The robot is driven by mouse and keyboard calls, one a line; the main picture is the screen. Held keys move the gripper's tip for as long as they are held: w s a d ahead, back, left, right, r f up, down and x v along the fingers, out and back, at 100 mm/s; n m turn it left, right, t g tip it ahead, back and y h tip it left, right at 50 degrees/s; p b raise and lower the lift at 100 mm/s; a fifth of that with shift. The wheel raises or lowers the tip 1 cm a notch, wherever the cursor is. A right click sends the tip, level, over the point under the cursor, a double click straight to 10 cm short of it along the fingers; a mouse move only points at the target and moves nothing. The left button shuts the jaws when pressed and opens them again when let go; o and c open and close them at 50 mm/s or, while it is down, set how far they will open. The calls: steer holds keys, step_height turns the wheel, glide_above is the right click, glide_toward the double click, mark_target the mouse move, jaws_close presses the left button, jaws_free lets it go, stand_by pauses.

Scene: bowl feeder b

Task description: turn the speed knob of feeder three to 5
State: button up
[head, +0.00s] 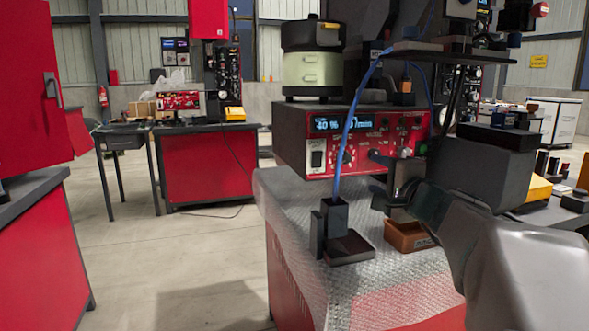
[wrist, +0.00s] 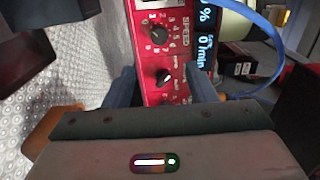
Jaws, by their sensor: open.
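A red feeder control box (head: 290,142) with a lit display (head: 340,123) stands on the metal-topped bench; its feeder number is not readable. In the wrist view, a black knob (wrist: 157,32) beside the word SPEED sits in a ring of numbers; its pointer is too small to read surely. A second black knob (wrist: 163,76) is below it in that view, level with the space between my fingers. My gripper (wrist: 163,88) is open and empty, its fingertips close to the panel on either side of that second knob. In the head view my gripper (head: 384,178) partly covers the panel's right side.
A blue cable (head: 350,125) hangs in front of the panel down to a black stand (head: 335,220). An orange-brown bin (head: 405,236) stands below my gripper. A pale green drum (head: 311,70) sits on the box. The bench front left (head: 285,200) is clear.

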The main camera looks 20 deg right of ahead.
mark_target(346, 159)
steer(key=w, duration=1.3)
steer(key=shift+w+a+b, duration=0.1)
steer(key=shift+a+b, duration=0.2)
steer(key=shift+b, duration=0.05)
steer(key=c, duration=1)
